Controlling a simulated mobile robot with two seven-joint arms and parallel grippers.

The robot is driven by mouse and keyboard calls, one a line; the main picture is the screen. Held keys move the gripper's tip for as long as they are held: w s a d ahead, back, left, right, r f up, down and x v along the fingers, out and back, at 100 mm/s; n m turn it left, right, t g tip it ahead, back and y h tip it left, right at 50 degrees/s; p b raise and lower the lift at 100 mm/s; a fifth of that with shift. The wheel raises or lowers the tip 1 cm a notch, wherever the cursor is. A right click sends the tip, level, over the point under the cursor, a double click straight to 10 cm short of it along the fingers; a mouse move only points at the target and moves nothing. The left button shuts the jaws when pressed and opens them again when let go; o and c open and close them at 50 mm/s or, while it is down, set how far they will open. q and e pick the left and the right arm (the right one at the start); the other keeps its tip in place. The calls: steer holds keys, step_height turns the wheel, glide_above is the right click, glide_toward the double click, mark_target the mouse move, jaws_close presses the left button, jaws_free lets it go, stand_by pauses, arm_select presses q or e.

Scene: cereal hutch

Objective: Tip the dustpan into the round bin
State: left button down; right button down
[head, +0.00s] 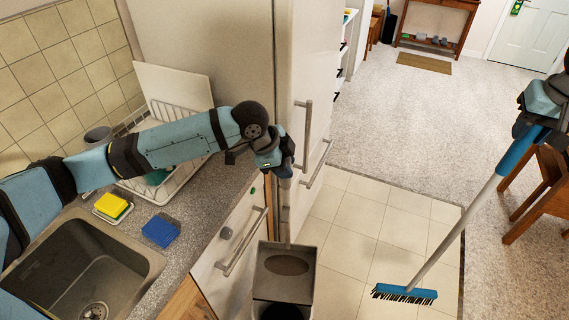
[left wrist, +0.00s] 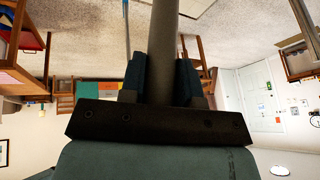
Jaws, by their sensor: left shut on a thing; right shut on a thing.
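My left gripper (head: 284,170) is shut on the upright handle of the grey dustpan (head: 296,290), which hangs below it in front of the counter. A dark brownish oval shows on the pan; I cannot tell whether it is debris. In the left wrist view the handle (left wrist: 164,45) stands between the two fingers (left wrist: 160,78). A dark round opening, perhaps the round bin (head: 281,314), shows just below the pan, cut off by the bottom edge. My right gripper (head: 537,122) is shut on the blue-gripped handle of a broom (head: 408,293), its bristles near the tile floor.
The counter with a sink (head: 85,265), a yellow sponge (head: 112,206), a blue sponge (head: 160,231) and a dish rack (head: 185,185) is at left. A tall white cabinet (head: 305,70) stands close behind my left gripper. A wooden chair (head: 540,195) is at right. The tiles between are clear.

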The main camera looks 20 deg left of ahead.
arm_select(q)
steer(key=shift+w, duration=0.2)
steer(key=shift+r, duration=0.1)
arm_select(e)
steer(key=shift+r, duration=0.25)
arm_select(q)
steer(key=shift+s, duration=0.1)
